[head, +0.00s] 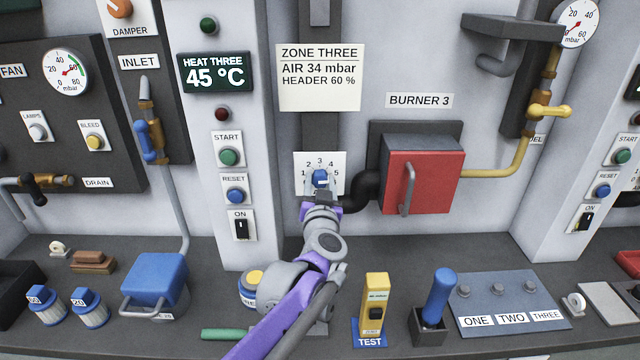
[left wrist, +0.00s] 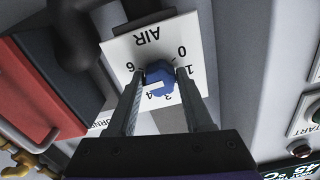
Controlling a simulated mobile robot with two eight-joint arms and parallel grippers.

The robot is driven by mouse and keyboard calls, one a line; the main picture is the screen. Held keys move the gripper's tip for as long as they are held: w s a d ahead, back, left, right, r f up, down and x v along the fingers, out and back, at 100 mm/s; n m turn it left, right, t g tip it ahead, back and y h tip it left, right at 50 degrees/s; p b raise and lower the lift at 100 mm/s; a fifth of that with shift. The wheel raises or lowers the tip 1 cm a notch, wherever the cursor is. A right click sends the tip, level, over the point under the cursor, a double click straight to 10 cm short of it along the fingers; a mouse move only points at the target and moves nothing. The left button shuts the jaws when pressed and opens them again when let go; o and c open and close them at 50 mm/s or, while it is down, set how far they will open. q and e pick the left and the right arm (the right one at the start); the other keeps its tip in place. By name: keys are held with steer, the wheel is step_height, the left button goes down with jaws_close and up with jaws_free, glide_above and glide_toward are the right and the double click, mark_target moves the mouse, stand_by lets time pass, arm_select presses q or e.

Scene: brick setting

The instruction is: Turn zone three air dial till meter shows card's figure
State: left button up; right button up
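The zone three card (head: 320,80) reads AIR 34 mbar and HEADER 60 %. Below it, the blue air dial (head: 320,177) sits on a white plate with a number scale. In the left wrist view the dial (left wrist: 159,75) shows upside down, its white mark near 3 and 4. My left gripper (head: 321,192) reaches it from below, fingers on both sides, apparently touching. A round mbar gauge (head: 66,72) is at the left, another (head: 577,22) at the top right. Their needles are too small to read surely. Which meter belongs to this dial is unclear. My right gripper is not in view.
A red burner box (head: 422,175) with a grey handle stands just right of the dial, a dark elbow pipe between them. A HEAT THREE display (head: 215,72) reads 45 °C. The ledge below holds a blue box (head: 154,280), a yellow tester (head: 375,305) and a blue lever (head: 439,296).

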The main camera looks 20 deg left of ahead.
arm_select(q)
jaws_close()
steer(key=shift+n, duration=0.4)
steer(key=n, duration=0.2)
steer(key=shift+n, duration=0.4)
steer(key=n, duration=0.4)
steer(key=shift+n, duration=0.3)
steer(key=o, duration=0.5)
jaws_free()
